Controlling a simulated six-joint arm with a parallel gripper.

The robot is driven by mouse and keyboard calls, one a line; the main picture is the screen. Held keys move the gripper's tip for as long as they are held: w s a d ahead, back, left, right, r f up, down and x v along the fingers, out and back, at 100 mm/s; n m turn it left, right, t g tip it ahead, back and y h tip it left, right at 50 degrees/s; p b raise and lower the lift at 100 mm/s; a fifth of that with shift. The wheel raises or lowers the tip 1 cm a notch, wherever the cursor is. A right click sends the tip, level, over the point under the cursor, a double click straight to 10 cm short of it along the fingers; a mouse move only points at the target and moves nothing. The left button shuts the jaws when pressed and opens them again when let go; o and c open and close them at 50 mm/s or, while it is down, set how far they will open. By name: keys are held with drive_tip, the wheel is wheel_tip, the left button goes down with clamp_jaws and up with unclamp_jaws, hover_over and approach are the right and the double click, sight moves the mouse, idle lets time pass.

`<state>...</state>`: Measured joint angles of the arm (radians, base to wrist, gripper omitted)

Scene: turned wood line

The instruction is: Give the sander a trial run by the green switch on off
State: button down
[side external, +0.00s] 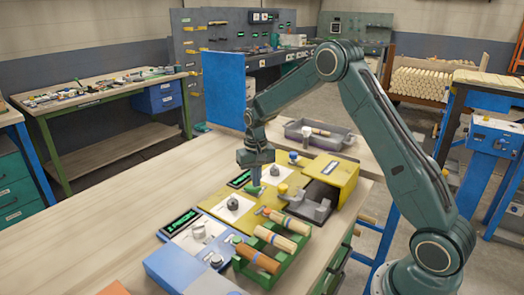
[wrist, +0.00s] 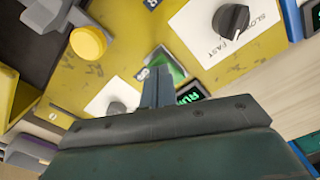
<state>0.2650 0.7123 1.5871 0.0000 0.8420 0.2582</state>
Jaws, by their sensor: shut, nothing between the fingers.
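The yellow sander panel (side external: 215,205) carries a green switch (wrist: 166,66), a black knob (wrist: 232,18) marked SLOW and FAST, and a round yellow button (wrist: 88,42). My gripper (side external: 256,184) points down over the panel, fingers shut and empty. In the wrist view the fingertips (wrist: 158,80) are right at the green switch and cover part of it. I cannot tell whether they touch or press it. A small dark display (wrist: 190,93) beside the fingers shows green letters that look like RUN, partly hidden.
A green crate (side external: 243,266) with turned wood pieces stands in front of the panel, near a blue unit (side external: 172,268) with its own display (side external: 180,221). A grey tray (side external: 345,140) lies behind. The wooden bench (side external: 110,230) is clear on the left.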

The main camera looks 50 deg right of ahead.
drive_tip(key=shift+f, duration=0.65)
idle(0.7)
drive_tip(key=shift+r, duration=3.5)
drive_tip(key=shift+r, duration=0.1)
